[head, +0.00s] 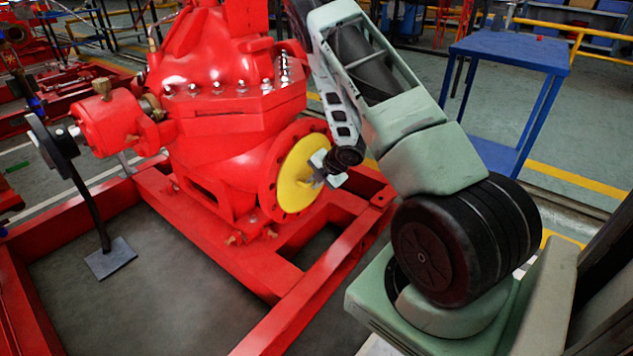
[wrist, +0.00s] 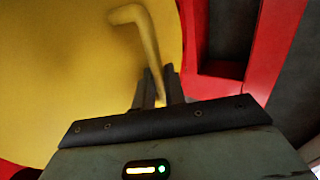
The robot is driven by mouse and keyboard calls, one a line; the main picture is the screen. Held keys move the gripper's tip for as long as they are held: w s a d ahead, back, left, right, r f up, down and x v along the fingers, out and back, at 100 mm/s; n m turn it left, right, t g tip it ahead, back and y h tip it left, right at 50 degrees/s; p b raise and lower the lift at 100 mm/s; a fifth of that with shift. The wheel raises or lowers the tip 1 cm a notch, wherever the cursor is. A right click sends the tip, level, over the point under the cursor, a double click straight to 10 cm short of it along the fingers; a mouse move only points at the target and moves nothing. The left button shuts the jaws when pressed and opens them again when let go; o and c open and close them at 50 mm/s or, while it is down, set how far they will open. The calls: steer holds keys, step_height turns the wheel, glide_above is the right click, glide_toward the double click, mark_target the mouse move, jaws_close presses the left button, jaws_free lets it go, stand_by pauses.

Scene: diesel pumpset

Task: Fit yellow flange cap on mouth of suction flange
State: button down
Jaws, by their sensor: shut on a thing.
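The yellow flange cap (head: 296,177) is a round disc that covers the middle of the red suction flange (head: 268,187) on the pump's side. The flange's red rim shows around it in the head view. I cannot tell whether the cap is fully seated or a little off the face. My gripper (head: 322,172) is in front of the cap. In the wrist view my gripper (wrist: 158,95) is shut on the cap's bent yellow handle (wrist: 143,35), and the yellow disc (wrist: 60,75) fills the left side. The flange mouth is hidden behind the cap.
The red pump (head: 220,95) stands on a red base frame (head: 325,275), whose rails run below the flange. A blue table (head: 510,50) stands at the back right. A dark lever with a grey plate (head: 110,258) hangs at the left.

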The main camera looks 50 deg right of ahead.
steer(key=shift+w+r, duration=0.1)
steer(key=shift+w, duration=0.15)
steer(key=c, duration=1.9)
jaws_free()
steer(key=o, duration=0.9)
steer(key=shift+o, duration=0.4)
